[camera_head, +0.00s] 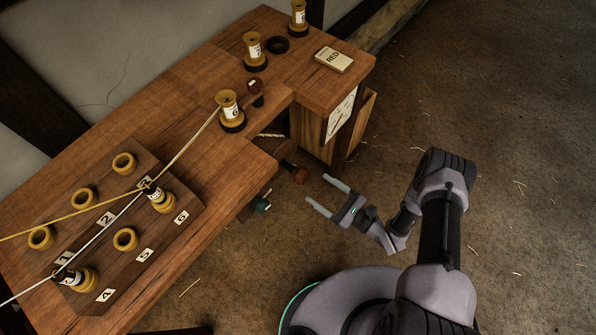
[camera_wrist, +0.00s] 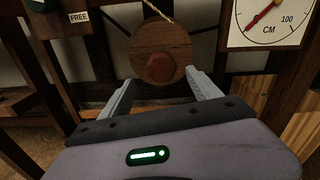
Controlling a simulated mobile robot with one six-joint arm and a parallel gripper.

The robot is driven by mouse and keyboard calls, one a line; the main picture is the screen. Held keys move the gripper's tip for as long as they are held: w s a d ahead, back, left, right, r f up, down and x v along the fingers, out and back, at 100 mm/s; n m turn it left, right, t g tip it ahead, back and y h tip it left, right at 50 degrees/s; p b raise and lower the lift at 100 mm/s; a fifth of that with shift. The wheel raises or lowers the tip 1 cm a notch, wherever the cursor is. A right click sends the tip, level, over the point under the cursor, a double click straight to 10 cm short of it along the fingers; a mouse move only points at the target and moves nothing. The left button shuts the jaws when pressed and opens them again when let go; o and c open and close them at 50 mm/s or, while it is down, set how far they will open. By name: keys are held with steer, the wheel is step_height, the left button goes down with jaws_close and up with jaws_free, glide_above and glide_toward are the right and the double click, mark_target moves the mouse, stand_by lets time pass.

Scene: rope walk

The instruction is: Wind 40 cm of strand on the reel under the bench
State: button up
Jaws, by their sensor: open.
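The reel (camera_wrist: 160,45) is a round wooden disc under the bench in the wrist view, with a red-brown knob (camera_wrist: 160,67) low on its face. A pale strand (camera_wrist: 157,10) runs down to it from above. In the head view the bench partly hides the reel, and its red-brown knob (camera_head: 302,175) shows past the edge. My gripper (camera_head: 318,190) is open and empty, its fingers pointing at the knob. In the wrist view my gripper (camera_wrist: 160,78) has one finger on each side of the knob, apart from it. A white dial (camera_wrist: 267,20) marked CM has a red needle pointing lower left.
The wooden bench (camera_head: 215,60) carries a spool marked 6 (camera_head: 231,112), a RED block (camera_head: 333,58) and a numbered board (camera_head: 150,235) with strands across it. A green knob (camera_head: 262,205) sticks out below the bench. A FREE label (camera_wrist: 78,17) is at upper left. Floor at right is open.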

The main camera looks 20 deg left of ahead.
mark_target(296, 172)
steer(key=b+x, duration=0.2)
steer(key=x, duration=0.8)
steer(key=shift+w+a+b, duration=0.2)
steer(key=shift+a+b, duration=0.05)
steer(key=shift+b, duration=0.15)
steer(key=shift+c, duration=0.4)
steer(key=c, duration=1.3)
steer(key=shift+m, duration=0.3)
